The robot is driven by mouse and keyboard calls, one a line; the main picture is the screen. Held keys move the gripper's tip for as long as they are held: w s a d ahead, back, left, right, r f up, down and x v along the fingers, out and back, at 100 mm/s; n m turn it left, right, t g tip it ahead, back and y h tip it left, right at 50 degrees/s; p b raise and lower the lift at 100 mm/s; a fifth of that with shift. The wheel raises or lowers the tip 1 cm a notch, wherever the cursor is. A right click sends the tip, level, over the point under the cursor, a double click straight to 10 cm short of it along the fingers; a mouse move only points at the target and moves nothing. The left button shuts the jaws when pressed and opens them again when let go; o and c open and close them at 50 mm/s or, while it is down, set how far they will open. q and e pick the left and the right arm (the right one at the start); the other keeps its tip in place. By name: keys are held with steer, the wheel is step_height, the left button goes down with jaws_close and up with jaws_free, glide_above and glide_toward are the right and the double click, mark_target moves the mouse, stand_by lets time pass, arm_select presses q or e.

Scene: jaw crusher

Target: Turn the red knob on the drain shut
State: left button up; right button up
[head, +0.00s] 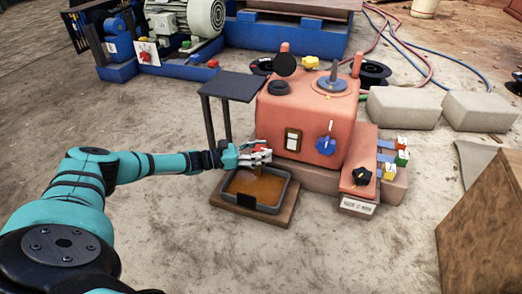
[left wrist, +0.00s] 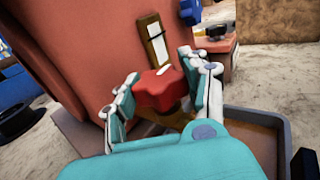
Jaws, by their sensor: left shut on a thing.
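The red knob (left wrist: 158,91) sits low on the salmon-coloured machine in the left wrist view. My left gripper (left wrist: 157,88) has a finger on each side of the knob and is shut on it. In the head view my left gripper (head: 258,155) reaches the machine's left lower side, and its fingers hide most of the knob. The drain itself is largely hidden behind the gripper. A tray of brown liquid (head: 283,188) lies below the gripper. My right gripper is not in view.
The machine (head: 310,115) carries a blue knob (head: 326,145) and a switch plate (head: 292,140). A dark raised plate (head: 231,86) on posts stands close behind my left gripper. Grey blocks (head: 404,107) and a wooden box (head: 485,225) are at right.

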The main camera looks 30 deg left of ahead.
arm_select(q)
steer(key=o, duration=1.2)
steer(key=v, duration=1.2)
steer(key=shift+w, duration=0.1)
